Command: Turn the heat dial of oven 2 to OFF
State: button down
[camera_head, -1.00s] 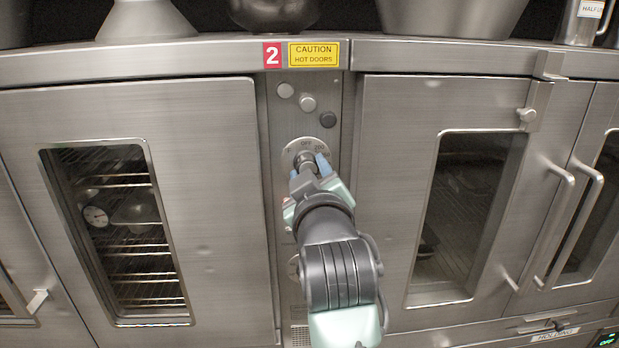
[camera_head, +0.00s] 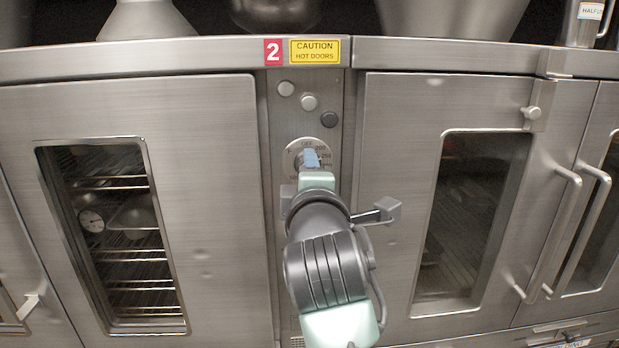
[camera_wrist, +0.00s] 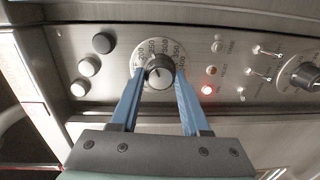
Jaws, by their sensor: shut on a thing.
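The heat dial sits on the narrow control panel under the red "2" sign (camera_head: 272,51). Its round marked plate (camera_head: 294,157) shows around my gripper in the head view, with OFF at the top. In the wrist view the dial knob (camera_wrist: 159,73) is dark with a pale face, inside a ring of temperature numbers. My gripper (camera_head: 311,158) has blue fingers, one on each side of the knob, shut on it; they also show in the wrist view (camera_wrist: 160,82). The exact setting of the pointer is unclear. My gripper hides the dial's lower part in the head view.
Oven doors with windows stand shut on the left (camera_head: 215,200) and right (camera_head: 385,200). Round buttons (camera_head: 309,102) lie above the dial. The wrist view shows a lit red lamp (camera_wrist: 207,90), toggle switches (camera_wrist: 262,70) and another knob (camera_wrist: 303,75).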

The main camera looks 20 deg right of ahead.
jog(key=n+b, duration=0.3)
jog(key=n, duration=0.9)
jog(key=shift+f+n+b, duration=0.15)
jog(key=shift+n+b, duration=0.15)
jog(key=shift+b, duration=0.1)
dwell(0.4)
jog(key=shift+c, duration=1.9)
grip_release()
jog(key=shift+h, duration=0.3)
jog(key=b+v, duration=0.4)
jog(key=v, duration=0.9)
